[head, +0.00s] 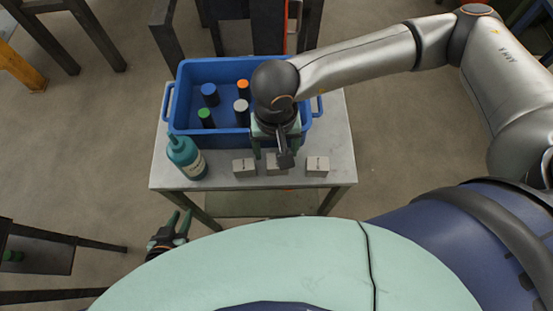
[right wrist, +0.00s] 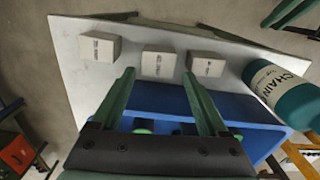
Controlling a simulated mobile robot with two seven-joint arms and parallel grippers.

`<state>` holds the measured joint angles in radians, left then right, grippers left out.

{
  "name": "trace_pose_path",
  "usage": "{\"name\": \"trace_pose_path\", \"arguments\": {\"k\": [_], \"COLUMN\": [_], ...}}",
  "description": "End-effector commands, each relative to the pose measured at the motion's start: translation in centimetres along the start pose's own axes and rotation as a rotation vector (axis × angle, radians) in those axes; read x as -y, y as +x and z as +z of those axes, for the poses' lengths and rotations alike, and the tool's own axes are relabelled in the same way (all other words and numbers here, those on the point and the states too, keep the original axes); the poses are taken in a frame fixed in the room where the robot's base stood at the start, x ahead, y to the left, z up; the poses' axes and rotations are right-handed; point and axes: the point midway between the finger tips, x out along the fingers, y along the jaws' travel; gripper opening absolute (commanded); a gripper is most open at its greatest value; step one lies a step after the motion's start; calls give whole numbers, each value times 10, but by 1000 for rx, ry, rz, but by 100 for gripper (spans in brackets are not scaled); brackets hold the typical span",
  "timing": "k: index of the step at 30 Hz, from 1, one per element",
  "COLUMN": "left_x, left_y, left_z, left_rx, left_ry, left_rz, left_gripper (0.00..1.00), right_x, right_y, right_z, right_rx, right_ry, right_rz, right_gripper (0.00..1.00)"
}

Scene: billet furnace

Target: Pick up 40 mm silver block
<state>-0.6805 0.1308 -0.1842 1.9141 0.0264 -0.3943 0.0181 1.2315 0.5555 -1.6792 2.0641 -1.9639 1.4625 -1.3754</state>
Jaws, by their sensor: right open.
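Three silver-grey blocks stand in a row along the near edge of the table: a left block (head: 244,167), a middle block (head: 277,167) and a right block (head: 317,166). They carry dark labels too small to read, so I cannot tell which is 40 mm. In the right wrist view the middle block (right wrist: 158,61) appears just beyond and between the open fingertips of my right gripper (right wrist: 159,78). The other two blocks (right wrist: 100,46) (right wrist: 206,64) lie outside the fingers. No block is held. My left gripper (head: 172,229) hangs low beside the table, fingers apart and empty.
A blue bin (head: 222,67) on the table (head: 340,140) holds several dark cylinders with coloured tops. Dark frames stand behind the table.

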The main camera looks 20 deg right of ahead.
Motion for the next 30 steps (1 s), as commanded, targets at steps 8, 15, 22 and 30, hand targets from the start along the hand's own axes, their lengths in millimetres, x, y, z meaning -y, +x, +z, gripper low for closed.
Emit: {"name": "trace_pose_path", "arguments": {"k": [8, 15, 22, 30], "left_x": [-1, -1, -1, 0], "left_y": [-5, -8, -8, -8], "left_z": [-6, -9, -9, -9], "left_rx": [1, 0, 0, -1], "left_ry": [0, 0, 0, 1], "left_rz": [0, 0, 0, 0], "left_gripper": [30, 30, 30, 30], "right_x": [-2, -3, -3, -3], "right_y": [25, 57, 61, 60], "right_z": [2, 2, 1, 1], "right_rx": [4, 2, 1, 1], "right_ry": [0, 1, 0, 0], "right_rz": [2, 0, -1, -1], "right_gripper": [78, 78, 78, 53]}}
